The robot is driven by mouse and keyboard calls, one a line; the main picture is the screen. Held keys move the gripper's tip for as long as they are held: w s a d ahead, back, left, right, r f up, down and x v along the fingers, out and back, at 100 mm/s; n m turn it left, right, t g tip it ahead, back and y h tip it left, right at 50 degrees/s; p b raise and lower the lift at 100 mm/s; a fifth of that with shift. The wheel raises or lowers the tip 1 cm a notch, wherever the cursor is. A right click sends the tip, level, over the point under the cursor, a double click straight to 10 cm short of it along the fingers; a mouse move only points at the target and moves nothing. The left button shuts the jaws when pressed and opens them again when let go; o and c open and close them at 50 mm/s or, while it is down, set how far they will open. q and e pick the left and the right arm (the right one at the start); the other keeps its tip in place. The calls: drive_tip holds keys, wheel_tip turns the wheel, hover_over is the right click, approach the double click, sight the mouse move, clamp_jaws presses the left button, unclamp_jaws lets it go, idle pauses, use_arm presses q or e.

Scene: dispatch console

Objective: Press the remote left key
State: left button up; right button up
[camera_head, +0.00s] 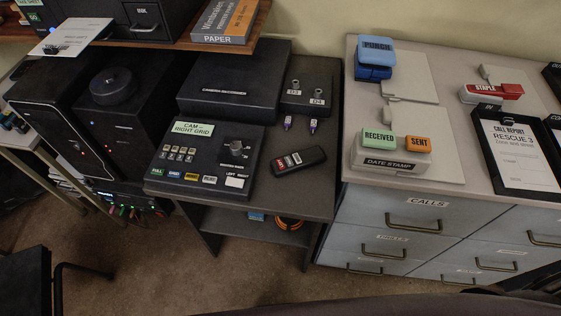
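A black remote (298,160) lies at a slant on the dark desk top, with a red and white label near its left end. Its separate keys are too small to tell apart. To its left is a black sloped control panel (200,172) marked "CAM – RIGHT GRID". The panel has pale square buttons, a row of coloured buttons, a small joystick (236,148) and a white key (234,183) beneath it near the words LEFT and RIGHT. Neither of my grippers is in view.
A camera recorder (236,82) and a box with two knobs (307,85) stand behind the panel. A grey drawer cabinet (400,215) to the right holds a date stamp stand (390,163), a stapler and clipboards. Bare desk surrounds the remote. A chair (30,280) stands at lower left.

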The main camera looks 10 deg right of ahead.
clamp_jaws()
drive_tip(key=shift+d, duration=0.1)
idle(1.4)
